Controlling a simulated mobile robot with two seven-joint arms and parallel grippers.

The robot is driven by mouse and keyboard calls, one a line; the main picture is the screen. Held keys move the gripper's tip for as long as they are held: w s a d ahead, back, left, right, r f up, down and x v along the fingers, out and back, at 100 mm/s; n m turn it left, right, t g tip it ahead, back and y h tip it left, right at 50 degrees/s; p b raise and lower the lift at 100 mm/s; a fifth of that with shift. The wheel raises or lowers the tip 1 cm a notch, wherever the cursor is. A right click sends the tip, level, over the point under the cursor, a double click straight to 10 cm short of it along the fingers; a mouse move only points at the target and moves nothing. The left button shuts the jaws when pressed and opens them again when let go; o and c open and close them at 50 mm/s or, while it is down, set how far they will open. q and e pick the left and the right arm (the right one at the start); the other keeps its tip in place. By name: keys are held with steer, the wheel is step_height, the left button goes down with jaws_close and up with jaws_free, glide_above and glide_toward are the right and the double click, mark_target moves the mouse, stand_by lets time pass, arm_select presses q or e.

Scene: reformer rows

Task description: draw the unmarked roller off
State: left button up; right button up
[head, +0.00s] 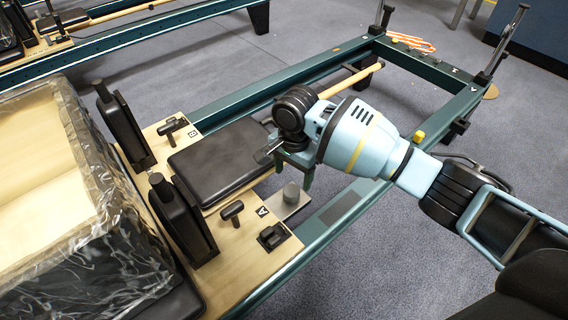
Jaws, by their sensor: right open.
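A pale wooden rod (350,80) lies across the teal reformer frame (300,76), partly hidden behind my right wrist; I see no mark on its visible part. I cannot tell which of these, if either, is the unmarked roller. My right gripper (278,155) is open above the end of the black headrest (218,160), just beyond the grey cylinder and apart from it. Its fingers are partly hidden by its own wrist. My left gripper is out of view.
Black shoulder rests (183,217) (124,123) and T-handles (232,210) stand on the wooden carriage (240,250), lettered A and B. A plastic-wrapped box (100,170) fills the left. Another reformer (150,32) stands behind. Carpet between the rails is free.

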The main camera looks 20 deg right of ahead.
mark_target(292, 190)
steer(key=shift+w+r, duration=0.15)
steer(key=shift+w, duration=0.15)
steer(key=shift+r, duration=0.1)
steer(key=shift+s, duration=0.15)
steer(key=shift+f, duration=0.4)
step_height(292, 190, down, 6)
steer(key=b, duration=0.3)
steer(key=shift+f+b, duration=0.25)
steer(key=shift+b, duration=0.1)
steer(key=shift+f, duration=0.25)
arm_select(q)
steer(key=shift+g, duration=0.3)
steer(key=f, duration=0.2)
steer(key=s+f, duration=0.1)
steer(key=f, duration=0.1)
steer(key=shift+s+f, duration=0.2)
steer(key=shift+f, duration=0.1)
